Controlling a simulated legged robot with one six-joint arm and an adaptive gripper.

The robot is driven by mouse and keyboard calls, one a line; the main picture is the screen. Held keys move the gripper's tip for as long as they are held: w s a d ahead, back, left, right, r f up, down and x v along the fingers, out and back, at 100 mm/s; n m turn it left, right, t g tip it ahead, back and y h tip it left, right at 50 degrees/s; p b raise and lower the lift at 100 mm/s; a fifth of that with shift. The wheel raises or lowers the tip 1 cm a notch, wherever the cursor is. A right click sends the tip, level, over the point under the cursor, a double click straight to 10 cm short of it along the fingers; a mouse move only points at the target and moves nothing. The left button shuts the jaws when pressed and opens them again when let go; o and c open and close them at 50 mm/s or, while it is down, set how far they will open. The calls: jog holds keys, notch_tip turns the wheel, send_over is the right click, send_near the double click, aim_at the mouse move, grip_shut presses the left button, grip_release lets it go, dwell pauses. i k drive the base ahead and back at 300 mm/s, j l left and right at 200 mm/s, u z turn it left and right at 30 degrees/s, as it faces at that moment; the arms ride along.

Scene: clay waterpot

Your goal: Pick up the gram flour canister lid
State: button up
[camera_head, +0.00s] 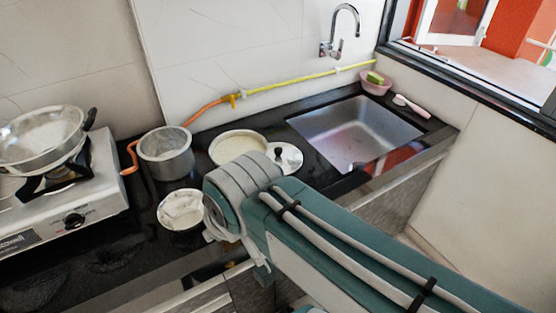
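A round, shiny metal lid (293,160) with a black knob lies on the dark counter, just right of a round container (225,150) of pale, cream-coloured contents. It could be the gram flour canister lid, but I cannot read any label. My arm crosses from the lower right and ends just in front of the lid and container, covering their near edges. My gripper's fingers are hidden behind or below the arm, so I cannot see what they touch.
A small bowl (182,212) with white contents stands left of my arm. A metal pot (166,155) is behind it, and a stove (95,200) with a pan (42,138) is at left. The sink (355,132) is at right, with a pink bowl (376,88) beyond it.

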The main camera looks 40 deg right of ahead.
aim_at(290, 158)
jog(key=z, duration=0.75)
